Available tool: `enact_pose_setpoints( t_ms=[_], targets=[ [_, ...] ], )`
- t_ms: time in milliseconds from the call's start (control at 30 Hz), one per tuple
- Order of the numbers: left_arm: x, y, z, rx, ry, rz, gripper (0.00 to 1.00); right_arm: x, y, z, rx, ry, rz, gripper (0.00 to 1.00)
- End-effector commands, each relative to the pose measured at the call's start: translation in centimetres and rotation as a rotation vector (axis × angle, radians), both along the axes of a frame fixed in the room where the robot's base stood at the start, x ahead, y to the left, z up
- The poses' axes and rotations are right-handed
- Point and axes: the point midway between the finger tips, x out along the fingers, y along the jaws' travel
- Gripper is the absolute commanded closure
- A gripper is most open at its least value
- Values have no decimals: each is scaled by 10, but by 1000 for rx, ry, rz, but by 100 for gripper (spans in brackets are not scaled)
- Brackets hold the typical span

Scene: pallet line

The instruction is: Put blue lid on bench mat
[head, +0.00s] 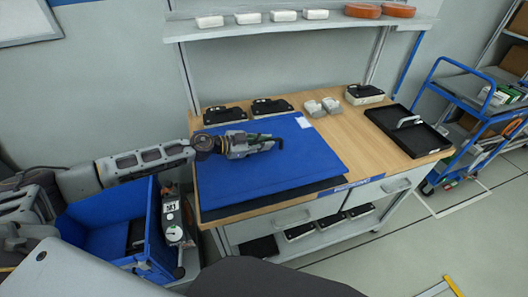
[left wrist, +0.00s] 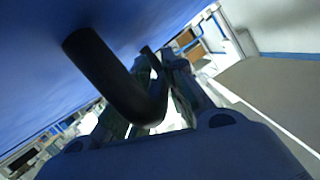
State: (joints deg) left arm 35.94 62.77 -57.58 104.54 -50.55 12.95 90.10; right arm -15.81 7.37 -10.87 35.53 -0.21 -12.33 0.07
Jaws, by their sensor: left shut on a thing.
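The blue lid (head: 265,177) is a large flat blue panel over the left and middle of the wooden bench. It fills the upper left of the left wrist view (left wrist: 40,60), with a thick black handle (left wrist: 100,65) standing out from it. My left gripper (head: 270,142) is at the lid's back part, shut on this handle. The dark bench mat (head: 290,198) shows only as a strip along the lid's front edge; the lid hides the rest. I cannot tell whether the lid touches the mat. My right gripper is not in view.
An open blue crate (head: 95,222) stands left of the bench. Black parts (head: 225,114) and grey blocks (head: 322,107) line the bench's back. A black tray (head: 408,131) occupies the right end. A shelf (head: 300,25) runs above; a blue cart (head: 480,90) stands at right.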

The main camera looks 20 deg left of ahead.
Motion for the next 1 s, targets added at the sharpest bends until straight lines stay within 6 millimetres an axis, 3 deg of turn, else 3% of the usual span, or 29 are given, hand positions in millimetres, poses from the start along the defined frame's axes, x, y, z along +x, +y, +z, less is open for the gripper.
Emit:
enact_pose_setpoints(
  t_ms=[167,533,1000],
  targets=[
    [1,0,0,-1,-4,0,100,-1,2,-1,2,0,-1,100],
    [1,0,-30,-3,-2,1,100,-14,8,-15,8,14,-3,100],
    [1,1,-40,-2,-2,2,100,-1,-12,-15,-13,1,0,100]
  ],
)
